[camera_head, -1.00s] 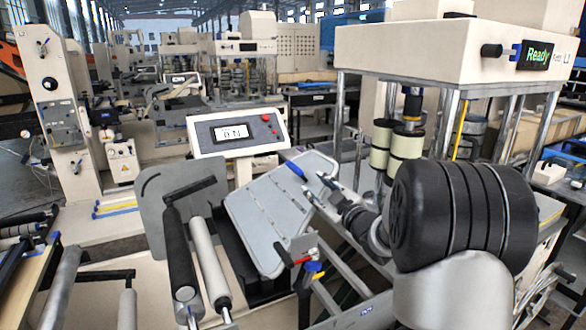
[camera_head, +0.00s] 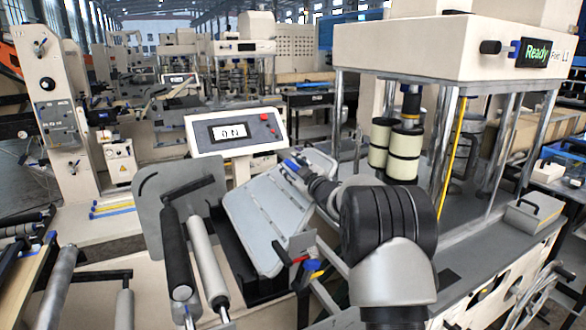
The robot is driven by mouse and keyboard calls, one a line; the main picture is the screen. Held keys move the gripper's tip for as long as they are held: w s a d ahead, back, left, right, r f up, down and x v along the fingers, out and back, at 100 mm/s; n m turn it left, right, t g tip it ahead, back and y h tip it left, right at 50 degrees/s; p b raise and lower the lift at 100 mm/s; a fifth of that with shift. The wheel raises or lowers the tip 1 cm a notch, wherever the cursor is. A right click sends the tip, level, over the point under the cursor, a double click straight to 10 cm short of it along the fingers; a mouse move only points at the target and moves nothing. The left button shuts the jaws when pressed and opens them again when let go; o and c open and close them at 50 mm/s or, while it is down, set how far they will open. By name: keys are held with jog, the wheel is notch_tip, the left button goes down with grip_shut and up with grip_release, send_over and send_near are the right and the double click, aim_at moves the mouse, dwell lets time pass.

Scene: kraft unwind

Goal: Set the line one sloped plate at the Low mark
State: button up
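The grey sloped plate (camera_head: 262,228) stands tilted in the middle of the view, above a dark trough. A small blue grip (camera_head: 291,163) sits at its upper right edge. My gripper (camera_head: 292,167) is at this blue grip, with its fingers close to or around it. The fingers are small and partly overlap the grip, so I cannot tell whether they touch it or are closed. No Low mark can be read on the plate or its frame. My wrist and arm hide part of the area to the right of the plate.
A red-tipped lever (camera_head: 299,259) and a blue knob (camera_head: 312,265) sit at the plate's lower right. A black roller (camera_head: 177,250) and a grey roller (camera_head: 207,262) stand to the left. A display panel (camera_head: 236,132) is behind. The press frame marked Ready (camera_head: 536,53) stands at right.

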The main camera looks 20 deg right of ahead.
jog(key=shift+c, duration=0.2)
grip_shut()
dwell(0.5)
